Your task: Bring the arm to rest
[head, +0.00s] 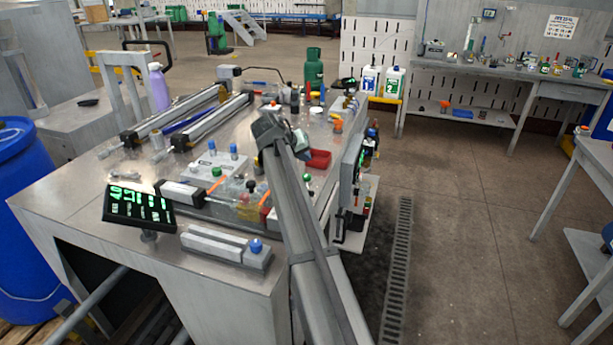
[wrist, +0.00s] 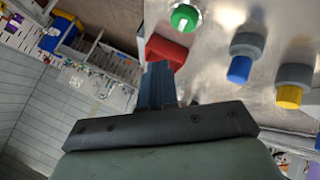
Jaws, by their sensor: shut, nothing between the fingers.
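My gripper shows in the wrist view (wrist: 157,72) as a dark crossbar with narrow blue-grey fingers close together in the middle. The fingers are shut and hold nothing. In the head view my arm reaches from the bottom edge up over the right part of the metal workbench (head: 75,195). Its grey end is above the bench, and the fingertips are hidden or too small to make out there. A red tray (head: 319,160) lies just right of the arm; a red box-like thing (wrist: 166,50) shows beside the fingertips in the wrist view.
Conveyor rails (head: 215,125) run across the bench. A tilted display (head: 139,208) with green digits stands at the front. Green (wrist: 185,17), blue (wrist: 239,68) and yellow (wrist: 289,97) knobs are near the gripper. A blue barrel (head: 25,230) stands left; open floor (head: 470,230) lies right.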

